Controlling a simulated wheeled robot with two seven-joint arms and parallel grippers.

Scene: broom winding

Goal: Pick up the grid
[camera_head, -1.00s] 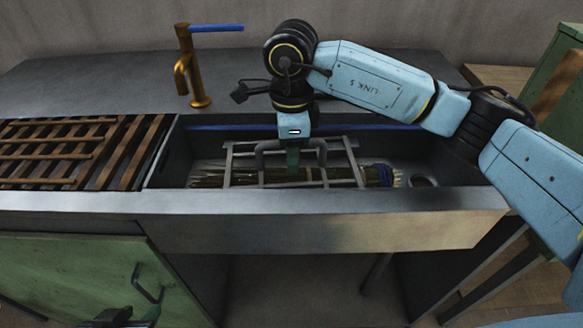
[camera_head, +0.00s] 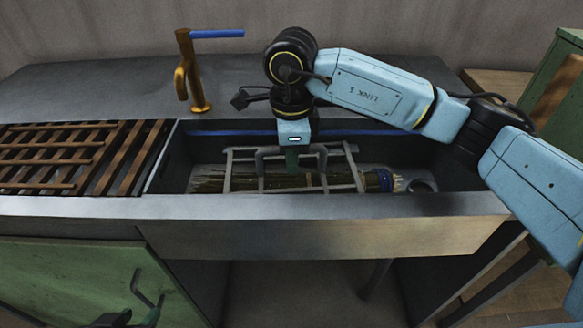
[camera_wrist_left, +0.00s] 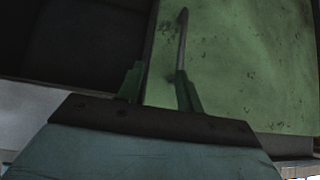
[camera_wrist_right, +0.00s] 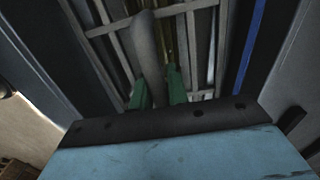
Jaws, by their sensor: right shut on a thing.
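The grid (camera_head: 345,166) is a grey metal frame of crossed bars with a raised handle, inside the sink. It lies over a bundle of brown broom twigs (camera_head: 208,183) with a blue band. My right gripper (camera_head: 292,163) reaches straight down and is shut on the grid's handle. In the right wrist view, the green fingers (camera_wrist_right: 156,88) are at the grey handle bar, with the grid (camera_wrist_right: 203,40) behind. My left gripper (camera_wrist_left: 158,88) is open in front of the green cabinet door, close to a dark rod-like handle. Only its tip shows at the head view's bottom edge.
The sink's front wall (camera_head: 330,235) and rim surround the grid closely. A brown slatted rack (camera_head: 60,155) covers the counter at left. A brass tap (camera_head: 187,70) with a blue lever stands behind. The green door (camera_head: 70,270) hangs below left.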

